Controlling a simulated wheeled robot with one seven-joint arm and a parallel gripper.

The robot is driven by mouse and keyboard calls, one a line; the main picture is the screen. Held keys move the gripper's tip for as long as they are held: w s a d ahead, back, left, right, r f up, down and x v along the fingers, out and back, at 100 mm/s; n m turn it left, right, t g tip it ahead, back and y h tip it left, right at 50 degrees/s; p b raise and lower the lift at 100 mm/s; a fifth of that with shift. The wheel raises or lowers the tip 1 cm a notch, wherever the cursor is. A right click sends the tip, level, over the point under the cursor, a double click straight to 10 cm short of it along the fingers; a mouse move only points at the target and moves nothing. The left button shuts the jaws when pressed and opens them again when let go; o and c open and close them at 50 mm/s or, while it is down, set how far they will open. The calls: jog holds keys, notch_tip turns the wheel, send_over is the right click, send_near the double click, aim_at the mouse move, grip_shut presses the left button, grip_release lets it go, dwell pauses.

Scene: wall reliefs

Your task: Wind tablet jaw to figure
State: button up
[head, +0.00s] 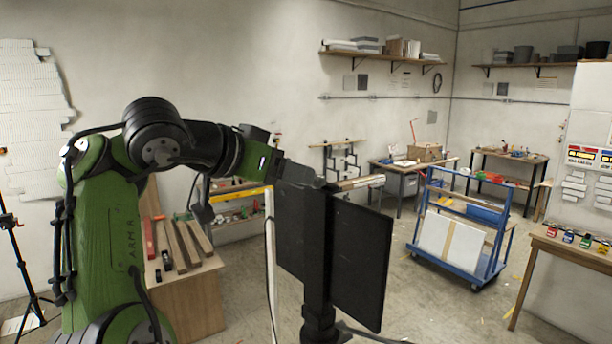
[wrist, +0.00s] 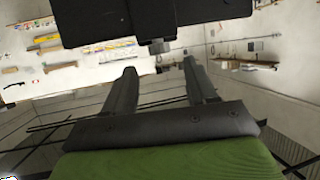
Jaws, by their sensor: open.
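My gripper (wrist: 158,65) shows in the wrist view with its two dark fingers spread apart and nothing visible between them. A dark slab (wrist: 210,10) spans the top of the wrist view just beyond the fingers, with a small dark block (wrist: 157,47) at its lower edge. In the head view, my green arm reaches right to dark upright panels (head: 360,262) on a black post (head: 317,270). The fingers are hard to make out there. I cannot tell which part is the tablet jaw, and no figure is readable.
A blue trolley (head: 455,272) with a white panel stands right of centre. A wooden bench (head: 570,252) with small coloured items is at the right edge. A wooden block (head: 195,300) with long bars on it is beside my arm. Workbenches line the back wall; some floor between is clear.

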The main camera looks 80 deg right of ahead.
aim_at(317, 182)
jog(key=x, duration=0.5)
jog(key=shift+d, duration=0.1)
jog(key=c, duration=1)
jog(key=m+g+y, duration=0.2)
jog(key=m, duration=0.1)
jog(key=shift+w+d+g, duration=0.15)
jog(key=shift+w+g, duration=0.1)
jog(key=shift+g, duration=0.15)
jog(key=shift+c, duration=0.2)
jog(key=o, duration=1)
